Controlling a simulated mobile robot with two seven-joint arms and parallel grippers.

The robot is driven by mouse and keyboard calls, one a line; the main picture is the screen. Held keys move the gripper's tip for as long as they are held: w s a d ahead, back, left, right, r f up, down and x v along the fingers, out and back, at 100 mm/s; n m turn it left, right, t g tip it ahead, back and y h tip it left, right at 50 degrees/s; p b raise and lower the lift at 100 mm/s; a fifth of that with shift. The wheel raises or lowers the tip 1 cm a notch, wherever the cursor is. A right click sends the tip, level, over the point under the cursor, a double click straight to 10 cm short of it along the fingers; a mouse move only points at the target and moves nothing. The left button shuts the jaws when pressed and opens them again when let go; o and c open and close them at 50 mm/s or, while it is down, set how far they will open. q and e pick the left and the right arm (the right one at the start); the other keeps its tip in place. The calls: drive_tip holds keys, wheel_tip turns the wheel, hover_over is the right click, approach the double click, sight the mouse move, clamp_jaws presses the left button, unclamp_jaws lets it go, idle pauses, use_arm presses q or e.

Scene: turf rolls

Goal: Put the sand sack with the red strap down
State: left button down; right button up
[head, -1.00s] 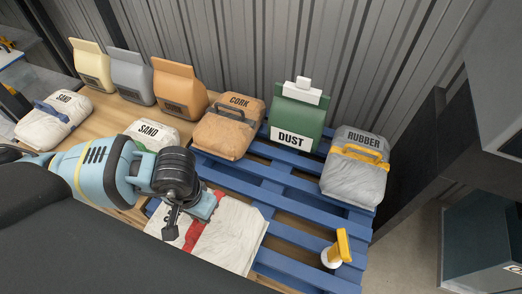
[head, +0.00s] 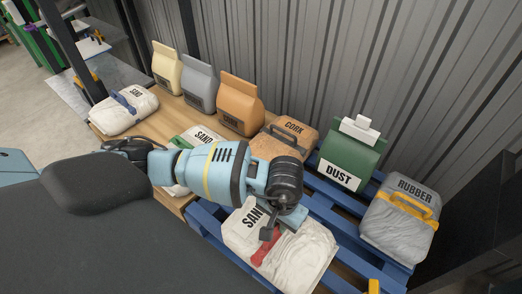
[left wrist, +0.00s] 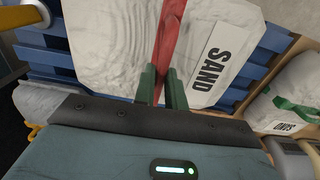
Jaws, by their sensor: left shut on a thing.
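The sand sack with the red strap (head: 300,256) is pale, with a SAND label partly covered by my arm in the head view. It lies over the near left part of the blue pallet (head: 207,221); I cannot tell whether it rests fully on the slats. My left gripper (head: 268,238) is at its top. In the left wrist view my gripper's green fingers (left wrist: 162,88) are shut on the red strap (left wrist: 170,30), with the sack (left wrist: 110,50) beneath. My right gripper is not in view.
The green DUST container (head: 352,155), grey RUBBER sack (head: 392,236) and CORK sack (head: 284,137) stand behind and right. A green-strapped sand sack (head: 200,138), another sand sack (head: 122,112) and several upright bags occupy the wooden surface. A yellow-handled thing (head: 374,286) is at the bottom edge.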

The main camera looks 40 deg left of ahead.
use_arm(q)
drive_tip(key=w+d, duration=0.2)
drive_tip(key=w, duration=0.1)
drive_tip(key=shift+w+d, duration=0.1)
drive_tip(key=shift+d, duration=0.3)
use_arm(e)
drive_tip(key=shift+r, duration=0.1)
use_arm(q)
drive_tip(key=shift+w+d, duration=0.1)
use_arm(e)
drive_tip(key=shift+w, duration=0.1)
use_arm(q)
drive_tip(key=shift+w+d, duration=0.15)
drive_tip(key=shift+d+f, duration=0.1)
drive_tip(key=shift+f, duration=0.45)
drive_tip(key=shift+w+f, duration=0.1)
drive_tip(key=shift+f, duration=1.1)
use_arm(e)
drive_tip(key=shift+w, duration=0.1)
use_arm(q)
drive_tip(key=shift+f, duration=0.1)
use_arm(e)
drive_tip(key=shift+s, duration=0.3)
